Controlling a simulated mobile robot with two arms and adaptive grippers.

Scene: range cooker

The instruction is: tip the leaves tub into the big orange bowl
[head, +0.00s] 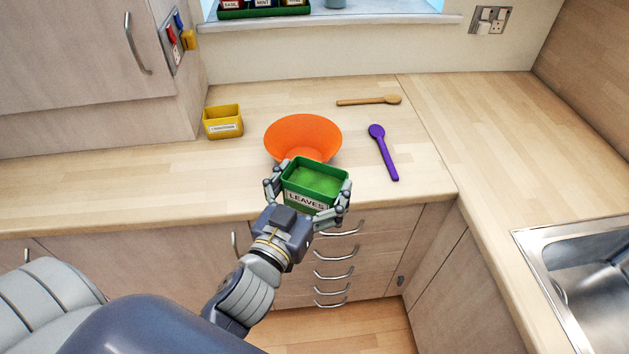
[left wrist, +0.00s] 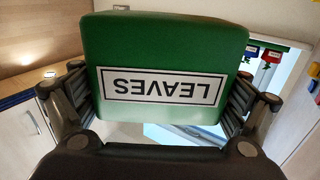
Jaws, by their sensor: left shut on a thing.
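The green leaves tub (head: 316,180) has a white LEAVES label and green contents inside. My left gripper (head: 308,195) is shut on it, with a finger on each side. The tub is held just in front of the big orange bowl (head: 303,134), about upright, and hides part of the bowl's near side. In the left wrist view the tub (left wrist: 165,50) fills the middle, its label upside down, between the fingers. The orange bowl stands on the wooden worktop and its visible inside looks empty. My right gripper is not in view.
A yellow tub (head: 223,122) stands left of the bowl. A wooden spoon (head: 370,100) and a purple spoon (head: 384,153) lie to the right. A sink (head: 580,290) is at the lower right. The worktop (head: 130,180) is clear at the left.

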